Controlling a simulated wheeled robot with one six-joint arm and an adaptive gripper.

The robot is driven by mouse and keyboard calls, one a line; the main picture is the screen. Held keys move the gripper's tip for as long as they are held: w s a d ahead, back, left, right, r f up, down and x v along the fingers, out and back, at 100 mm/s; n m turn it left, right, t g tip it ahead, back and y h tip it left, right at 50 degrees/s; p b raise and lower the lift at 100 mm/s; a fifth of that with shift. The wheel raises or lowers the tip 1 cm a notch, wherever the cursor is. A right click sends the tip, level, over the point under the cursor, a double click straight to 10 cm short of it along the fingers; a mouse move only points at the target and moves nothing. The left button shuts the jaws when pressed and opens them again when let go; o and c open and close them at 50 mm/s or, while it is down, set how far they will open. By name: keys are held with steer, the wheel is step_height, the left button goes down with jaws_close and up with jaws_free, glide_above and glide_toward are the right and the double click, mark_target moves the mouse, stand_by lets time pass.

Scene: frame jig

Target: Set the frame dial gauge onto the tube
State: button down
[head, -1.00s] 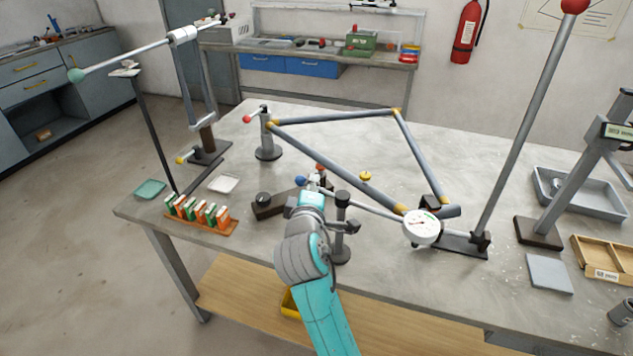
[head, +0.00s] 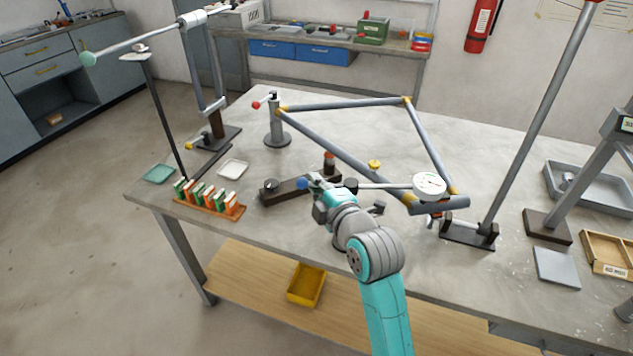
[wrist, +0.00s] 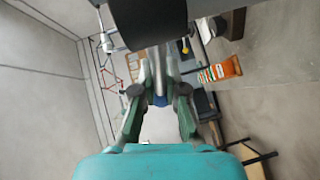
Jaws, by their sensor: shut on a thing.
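The dial gauge (head: 430,185) has a round white face at the right end of a thin pale rod, with a blue knob (head: 302,184) at the left end. My gripper (head: 317,184) is shut on the rod close to that knob; the wrist view shows its fingers (wrist: 158,92) around a grey bar, with blue between them. The frame's grey tube (head: 345,150) runs down to a gold-collared lower right corner (head: 410,200). The dial appears over this corner, tilted mostly upward. I cannot tell whether the gauge touches the tube.
A dark block (head: 290,188) lies left of my gripper. A yellow knob (head: 375,165) stands by the tube. A tall slanted post (head: 535,125) rises at right, and a rack of orange and green pieces (head: 210,203) sits at left.

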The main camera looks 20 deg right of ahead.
steer(key=shift+f, duration=0.1)
stand_by(0.3)
steer(key=c, duration=1.2)
jaws_free()
steer(key=shift+s, duration=0.1)
steer(key=v, duration=1.2)
